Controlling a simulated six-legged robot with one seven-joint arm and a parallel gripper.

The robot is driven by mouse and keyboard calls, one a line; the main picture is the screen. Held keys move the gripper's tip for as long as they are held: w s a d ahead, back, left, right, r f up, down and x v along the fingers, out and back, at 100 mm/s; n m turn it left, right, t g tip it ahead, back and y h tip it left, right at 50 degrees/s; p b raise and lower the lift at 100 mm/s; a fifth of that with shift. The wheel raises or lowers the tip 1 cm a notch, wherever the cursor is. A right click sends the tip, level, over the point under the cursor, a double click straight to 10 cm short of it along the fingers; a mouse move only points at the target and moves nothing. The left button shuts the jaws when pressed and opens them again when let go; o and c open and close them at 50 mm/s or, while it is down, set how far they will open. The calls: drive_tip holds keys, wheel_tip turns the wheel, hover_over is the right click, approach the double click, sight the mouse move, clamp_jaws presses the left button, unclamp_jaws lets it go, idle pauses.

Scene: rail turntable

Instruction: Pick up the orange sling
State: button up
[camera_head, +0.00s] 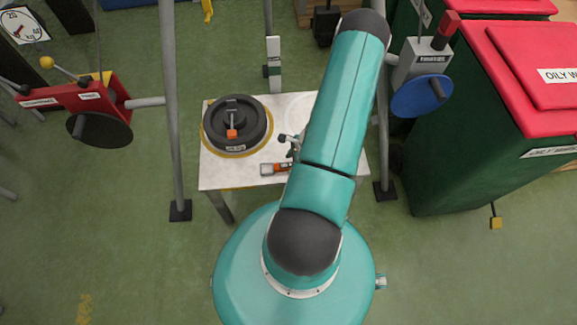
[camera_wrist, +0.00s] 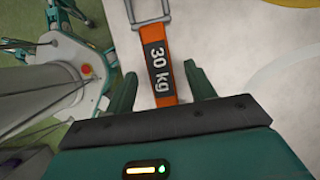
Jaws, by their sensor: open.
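The orange sling (camera_wrist: 148,33) lies on the white tabletop in the wrist view, with a black "30 kg" label and a metal buckle at its top end. In the head view it shows as a small orange strip (camera_head: 285,167) near the table's front edge, partly beside my arm. My gripper (camera_wrist: 162,86) is open, with one green finger on each side of the sling's lower part. Whether the fingers touch it, and how high they are above the table, I cannot tell. In the head view my arm mostly hides the gripper.
A black round weight (camera_head: 237,112) with an orange tab sits on the left of the white table (camera_head: 215,178). Grey posts (camera_head: 173,130) stand at both sides. A red lever box (camera_head: 85,100) is at left, a grey one (camera_head: 408,65) at right. Green bins with red lids (camera_head: 510,75) stand right.

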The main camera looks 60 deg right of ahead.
drive_tip(key=shift+w+a+f, duration=0.15)
drive_tip(key=shift+w+f, duration=0.05)
drive_tip(key=shift+f, duration=0.4)
clamp_jaws()
drive_tip(key=shift+r, duration=0.8)
drive_tip(key=w+a+r, duration=0.2)
drive_tip(key=a+r, duration=0.9)
drive_tip(key=a, duration=0.3)
drive_tip(key=shift+r, duration=0.2)
